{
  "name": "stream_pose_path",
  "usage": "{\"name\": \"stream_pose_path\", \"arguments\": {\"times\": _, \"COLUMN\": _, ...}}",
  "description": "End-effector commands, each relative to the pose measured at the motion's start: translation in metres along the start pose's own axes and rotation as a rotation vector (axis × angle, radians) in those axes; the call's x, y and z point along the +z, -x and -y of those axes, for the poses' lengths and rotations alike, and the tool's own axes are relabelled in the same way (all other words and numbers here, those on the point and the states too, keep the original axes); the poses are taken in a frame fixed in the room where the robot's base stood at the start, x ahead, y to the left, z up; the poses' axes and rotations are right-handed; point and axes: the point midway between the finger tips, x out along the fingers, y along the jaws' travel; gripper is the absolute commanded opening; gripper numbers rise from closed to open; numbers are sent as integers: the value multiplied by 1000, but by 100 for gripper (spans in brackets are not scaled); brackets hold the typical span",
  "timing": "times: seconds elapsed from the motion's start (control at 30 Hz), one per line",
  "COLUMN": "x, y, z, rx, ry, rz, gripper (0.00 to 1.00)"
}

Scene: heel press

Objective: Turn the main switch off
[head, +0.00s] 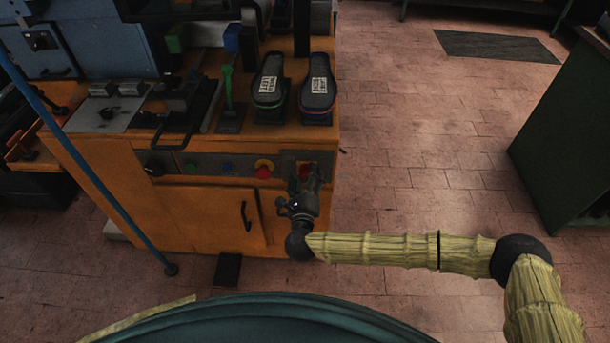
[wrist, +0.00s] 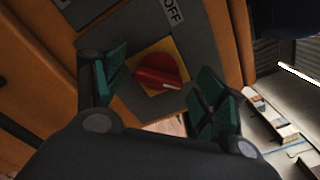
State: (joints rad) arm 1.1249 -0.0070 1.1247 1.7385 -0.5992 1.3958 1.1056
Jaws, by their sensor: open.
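The main switch (wrist: 158,72) is a red rotary knob on a yellow square plate, set in a grey panel (wrist: 205,25) on the orange machine. An OFF label (wrist: 173,12) shows above it in the wrist view. A pale mark sits on the knob's lower right side. My gripper (wrist: 155,88) is open, with one green-padded finger on each side of the knob; I cannot tell whether they touch it. In the head view my gripper (head: 310,183) is at the right end of the machine's front panel and partly covers the switch (head: 304,171).
The orange machine (head: 200,215) has another red button (head: 264,170) left of the switch. Two shoe-shaped forms (head: 318,88) stand on its top. A blue pole (head: 95,175) slants at the left. A dark green cabinet (head: 570,130) stands at right. Tiled floor (head: 420,160) between is clear.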

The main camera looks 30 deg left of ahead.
Motion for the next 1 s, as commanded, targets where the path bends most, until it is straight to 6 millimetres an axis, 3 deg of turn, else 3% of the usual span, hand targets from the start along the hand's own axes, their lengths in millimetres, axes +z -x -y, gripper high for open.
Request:
{"name": "stream_pose_path", "arguments": {"times": 0.37, "x": 0, "y": -4, "z": 0, "rx": 1, "ry": 0, "rz": 0, "gripper": 70}}
{"name": "stream_pose_path", "arguments": {"times": 0.6, "x": 0, "y": -4, "z": 0, "rx": 1, "ry": 1, "rz": 0, "gripper": 26}}
{"name": "stream_pose_path", "arguments": {"times": 1.0, "x": 0, "y": -4, "z": -1, "rx": 2, "ry": 56, "rz": 1, "gripper": 26}}
